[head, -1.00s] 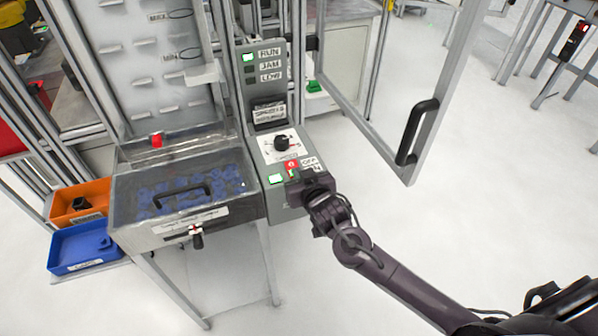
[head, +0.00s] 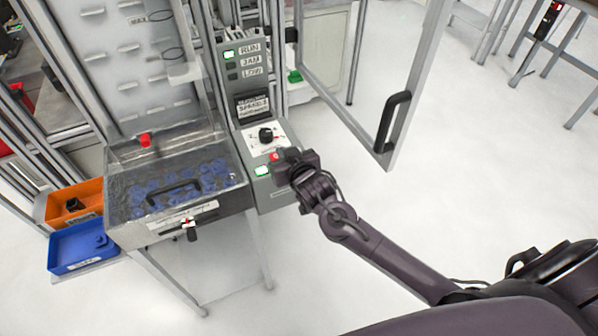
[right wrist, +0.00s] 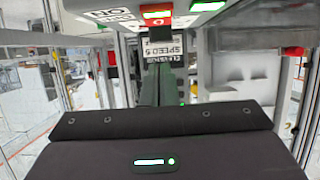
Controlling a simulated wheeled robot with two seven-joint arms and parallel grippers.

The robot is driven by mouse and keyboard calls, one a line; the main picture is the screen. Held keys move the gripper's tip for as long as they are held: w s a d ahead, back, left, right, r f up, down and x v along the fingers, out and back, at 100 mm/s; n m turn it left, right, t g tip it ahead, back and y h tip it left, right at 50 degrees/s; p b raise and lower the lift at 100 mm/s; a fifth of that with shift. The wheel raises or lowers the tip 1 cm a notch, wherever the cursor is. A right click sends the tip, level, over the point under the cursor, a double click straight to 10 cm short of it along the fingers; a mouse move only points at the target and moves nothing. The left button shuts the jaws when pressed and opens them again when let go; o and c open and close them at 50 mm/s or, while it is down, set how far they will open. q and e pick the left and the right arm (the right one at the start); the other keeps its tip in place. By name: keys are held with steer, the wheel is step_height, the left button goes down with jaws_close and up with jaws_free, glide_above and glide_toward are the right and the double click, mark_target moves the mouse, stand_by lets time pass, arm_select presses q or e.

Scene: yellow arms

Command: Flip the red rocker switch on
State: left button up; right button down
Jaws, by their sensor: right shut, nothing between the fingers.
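The red rocker switch (head: 274,157) is on the sloped grey control panel (head: 276,197), below the black knob. My right gripper (head: 282,170) is at its right edge and hides part of it and its label. In the right wrist view the red switch (right wrist: 157,12) shows at the top, with a white mark and a lit greenish strip. The shut, empty right fingers (right wrist: 166,78) point toward the panel there. I cannot tell whether they touch the switch or which way it is tipped. My left gripper is in no view.
A green lamp (head: 262,170) glows left of the switch; a black dial (head: 266,135) is above it. The clear-lidded bin (head: 118,190) of blue parts stands to the left. An open framed door (head: 345,110) with a black handle (head: 393,122) is behind right. Floor at right is clear.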

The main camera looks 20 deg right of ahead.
arm_select(q)
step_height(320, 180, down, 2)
steer(key=b, duration=0.3)
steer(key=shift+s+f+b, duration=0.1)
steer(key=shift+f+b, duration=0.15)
steer(key=shift+b, duration=0.15)
arm_select(e)
steer(key=f+v, duration=0.1)
steer(key=v, duration=0.9)
steer(key=shift+s+f, duration=0.4)
steer(key=shift+s, duration=0.05)
